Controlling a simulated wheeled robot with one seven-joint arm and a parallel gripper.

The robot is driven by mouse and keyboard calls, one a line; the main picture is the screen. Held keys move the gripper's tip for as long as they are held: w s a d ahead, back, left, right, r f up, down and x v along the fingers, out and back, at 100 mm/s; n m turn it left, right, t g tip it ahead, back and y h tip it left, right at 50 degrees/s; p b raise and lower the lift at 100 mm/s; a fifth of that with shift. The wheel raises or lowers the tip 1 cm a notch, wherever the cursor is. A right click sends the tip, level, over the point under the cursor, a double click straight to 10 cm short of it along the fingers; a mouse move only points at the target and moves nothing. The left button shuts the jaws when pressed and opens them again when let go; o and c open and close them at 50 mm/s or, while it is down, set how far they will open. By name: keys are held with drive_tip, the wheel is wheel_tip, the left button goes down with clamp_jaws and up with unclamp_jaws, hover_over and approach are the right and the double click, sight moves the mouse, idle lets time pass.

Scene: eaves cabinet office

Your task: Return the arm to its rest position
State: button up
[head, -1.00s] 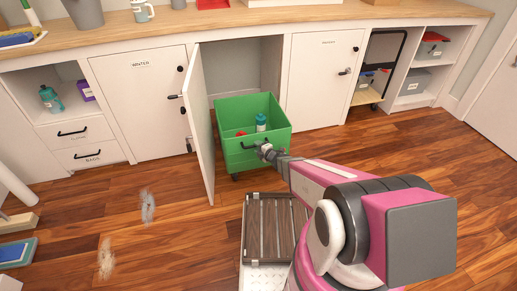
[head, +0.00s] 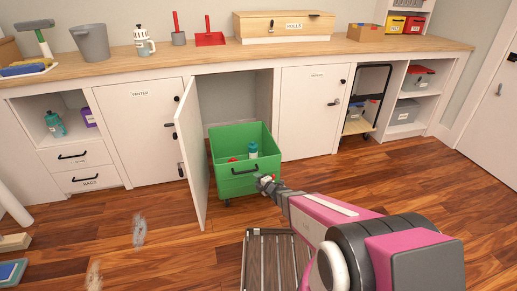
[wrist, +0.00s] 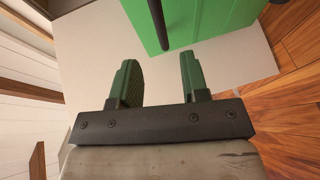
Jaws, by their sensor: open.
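My arm reaches forward from the lower right in the head view. My gripper (head: 267,184) is at its far end, in front of the green wheeled bin (head: 229,178), just right of and below the bin's dark handle (head: 245,170). In the wrist view my gripper (wrist: 158,75) shows two green fingers spread apart with nothing between them. The green bin (wrist: 205,18) and its dark handle bar (wrist: 158,22) lie beyond the fingertips, apart from them. The bin holds a teal bottle (head: 253,150) and a red item, partly hidden.
A white cabinet door (head: 192,150) stands open left of the bin. A slatted rack (head: 268,262) lies on the floor beside my arm. Grey smudges (head: 139,230) mark the floor at left. A wheeled cart (head: 358,125) stands under the counter (head: 340,47). Floor at right is clear.

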drive_tip(key=shift+d, duration=0.1)
drive_tip(key=s+d+r+m+g+h, duration=0.1)
drive_tip(key=d+r+m+g+h, duration=0.1)
drive_tip(key=d+r+m+h, duration=0.45)
drive_tip(key=s+d+r+m+g+h, duration=0.1)
drive_tip(key=d+r+m+h, duration=0.25)
drive_tip(key=d+m, duration=0.55)
drive_tip(key=s+d+r+m+g, duration=0.2)
drive_tip(key=s+r+m+g, duration=0.2)
drive_tip(key=s, duration=0.4)
drive_tip(key=s+d+r+m+g, duration=0.2)
drive_tip(key=s+r+m+g, duration=0.3)
drive_tip(key=s, duration=0.4)
drive_tip(key=shift+s+d+g, duration=0.15)
drive_tip(key=shift+d+g, duration=0.15)
